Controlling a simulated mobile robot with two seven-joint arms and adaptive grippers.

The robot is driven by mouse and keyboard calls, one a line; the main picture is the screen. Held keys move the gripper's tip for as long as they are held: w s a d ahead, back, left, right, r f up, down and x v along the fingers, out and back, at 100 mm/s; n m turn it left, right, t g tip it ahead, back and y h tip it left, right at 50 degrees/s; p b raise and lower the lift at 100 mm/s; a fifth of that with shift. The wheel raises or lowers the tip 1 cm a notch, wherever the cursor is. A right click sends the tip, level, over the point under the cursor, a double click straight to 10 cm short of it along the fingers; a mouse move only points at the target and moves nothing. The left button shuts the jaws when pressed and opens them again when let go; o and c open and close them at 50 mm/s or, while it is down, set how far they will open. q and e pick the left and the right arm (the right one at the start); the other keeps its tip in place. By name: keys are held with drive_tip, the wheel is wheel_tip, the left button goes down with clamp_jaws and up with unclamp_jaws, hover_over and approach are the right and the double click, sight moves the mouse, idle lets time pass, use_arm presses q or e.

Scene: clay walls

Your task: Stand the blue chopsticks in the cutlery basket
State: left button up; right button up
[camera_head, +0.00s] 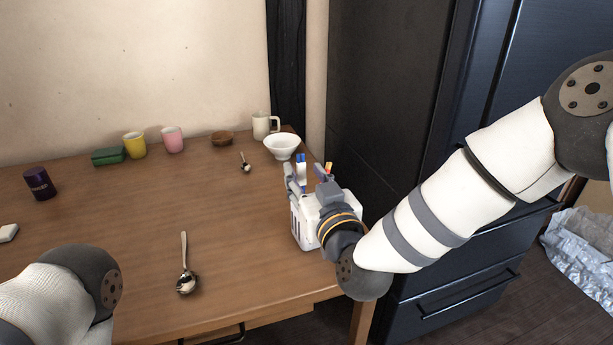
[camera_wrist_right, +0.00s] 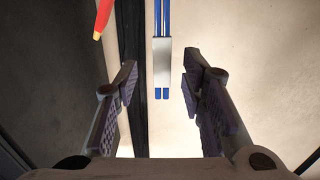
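The blue chopsticks (camera_head: 301,159) stand upright at the far side of the white slotted cutlery basket (camera_head: 303,232), near the table's right edge. My right gripper (camera_head: 308,180) is at the basket and hides part of it. In the right wrist view the chopsticks (camera_wrist_right: 162,20), with a silver band, lie between the spread fingers of my right gripper (camera_wrist_right: 160,85), with a gap on each side.
A red piece with a yellow tip (camera_wrist_right: 103,18) stands beside the chopsticks. A white bowl (camera_head: 282,145) and a cream mug (camera_head: 263,125) stand behind the basket. Spoons (camera_head: 185,276) lie on the table. A dark fridge (camera_head: 400,95) is close on the right.

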drive_tip(key=v, duration=1.2)
idle(0.4)
